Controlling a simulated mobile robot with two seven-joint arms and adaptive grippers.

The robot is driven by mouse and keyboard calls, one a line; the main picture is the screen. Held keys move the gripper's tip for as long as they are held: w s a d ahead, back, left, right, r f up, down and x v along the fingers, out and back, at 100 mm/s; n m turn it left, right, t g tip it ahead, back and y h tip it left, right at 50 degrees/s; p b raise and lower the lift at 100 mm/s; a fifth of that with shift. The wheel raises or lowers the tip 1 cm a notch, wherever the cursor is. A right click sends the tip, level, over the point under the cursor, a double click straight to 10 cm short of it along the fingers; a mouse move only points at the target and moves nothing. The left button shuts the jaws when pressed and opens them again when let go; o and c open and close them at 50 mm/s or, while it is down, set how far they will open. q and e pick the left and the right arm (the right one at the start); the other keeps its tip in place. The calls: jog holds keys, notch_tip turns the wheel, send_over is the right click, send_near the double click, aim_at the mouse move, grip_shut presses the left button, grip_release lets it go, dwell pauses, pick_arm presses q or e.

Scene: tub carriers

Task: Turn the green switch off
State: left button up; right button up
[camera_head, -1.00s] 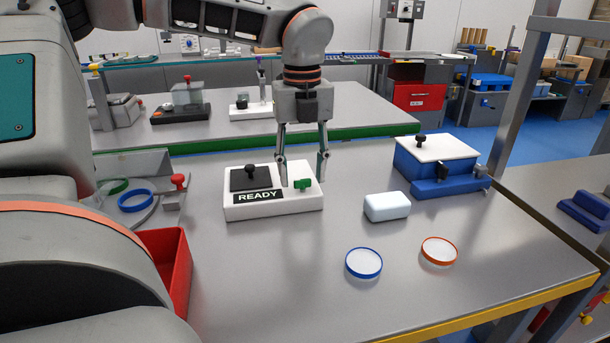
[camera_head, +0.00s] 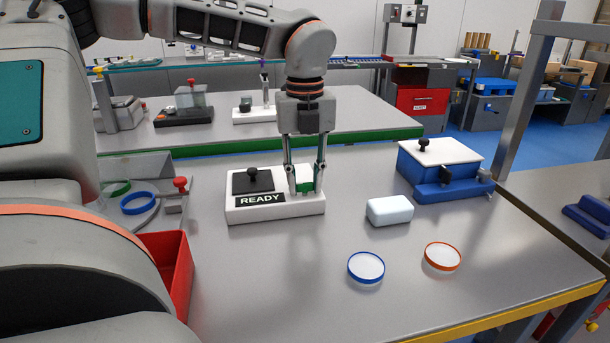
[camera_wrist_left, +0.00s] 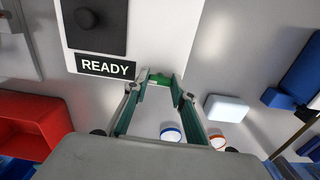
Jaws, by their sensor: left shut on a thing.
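The green switch (camera_head: 305,186) sits on the right part of a white box (camera_head: 275,212) with a READY label and a dark square plate with a black knob. My left gripper (camera_head: 304,190) points down over the switch, with one finger on each side, and is shut on it. In the left wrist view the switch (camera_wrist_left: 159,80) shows between the fingertips (camera_wrist_left: 157,84), partly hidden by them. I cannot tell which position the switch is in. My right gripper is not in view.
A pale soap-like block (camera_head: 390,210) and a blue box with a white lid (camera_head: 440,152) stand to the right. Blue-rimmed (camera_head: 366,267) and orange-rimmed (camera_head: 442,256) discs lie in front. A red bin (camera_head: 167,270) is at the left. The front middle of the table is clear.

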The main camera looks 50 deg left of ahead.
pick_arm(q)
jog(key=shift+m, duration=0.3)
jog(key=m, duration=0.8)
jog(key=shift+b, duration=0.3)
jog(key=m, duration=0.4)
jog(key=shift+m, duration=2.4)
jog(key=o, duration=1.1)
